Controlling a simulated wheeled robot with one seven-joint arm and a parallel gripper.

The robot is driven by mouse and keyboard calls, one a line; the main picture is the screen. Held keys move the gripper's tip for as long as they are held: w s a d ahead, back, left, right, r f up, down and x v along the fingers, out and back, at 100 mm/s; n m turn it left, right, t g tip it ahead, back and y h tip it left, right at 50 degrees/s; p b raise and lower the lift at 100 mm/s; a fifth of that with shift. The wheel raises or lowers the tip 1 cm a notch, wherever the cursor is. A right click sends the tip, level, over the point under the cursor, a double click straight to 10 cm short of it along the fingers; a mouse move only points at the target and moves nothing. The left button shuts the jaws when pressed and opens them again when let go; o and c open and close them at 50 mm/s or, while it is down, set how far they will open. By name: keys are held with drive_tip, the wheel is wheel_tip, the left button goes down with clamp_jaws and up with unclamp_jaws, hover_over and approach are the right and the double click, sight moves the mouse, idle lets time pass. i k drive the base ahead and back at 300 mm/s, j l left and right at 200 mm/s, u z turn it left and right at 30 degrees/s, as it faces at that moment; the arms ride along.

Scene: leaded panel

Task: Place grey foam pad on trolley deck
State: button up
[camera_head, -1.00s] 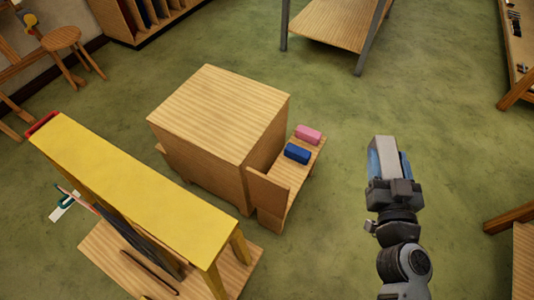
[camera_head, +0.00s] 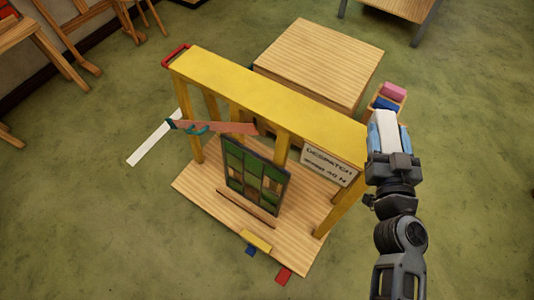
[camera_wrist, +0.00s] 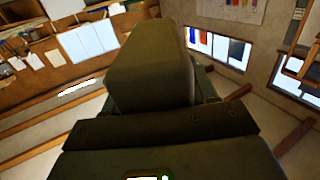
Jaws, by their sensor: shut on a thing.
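My gripper (camera_head: 389,150) is raised at the right of the head view, shut on a grey foam pad (camera_head: 384,128). The pad also fills the upper middle of the wrist view (camera_wrist: 152,68), a plain block standing out from the jaws. The trolley has a yellow top beam on wooden posts and a low pale wooden deck (camera_head: 205,199), left of and below my gripper in the picture. A green leaded panel (camera_head: 253,178) stands upright on the deck behind a wooden strip. The pad is apart from the deck.
Red (camera_head: 284,275), blue and yellow small pieces lie at the deck's front edge. A DESPATCH sign (camera_head: 328,165) hangs at the frame's right. A salmon-coloured bar crosses the frame's left. Behind stand a wooden cabinet (camera_head: 320,62) and a shelf with pink and blue blocks.

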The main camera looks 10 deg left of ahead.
sight(198, 188)
drive_tip(key=i+j, duration=0.1)
drive_tip(key=j, duration=0.4)
drive_tip(key=i+j, duration=0.1)
drive_tip(key=j, duration=0.35)
drive_tip(key=j+u, duration=0.1)
drive_tip(key=j, duration=0.4)
drive_tip(key=i+j, duration=0.15)
drive_tip(key=j, duration=0.3)
drive_tip(key=i+j, duration=0.15)
drive_tip(key=j, duration=0.3)
drive_tip(key=k+j+u, duration=0.05)
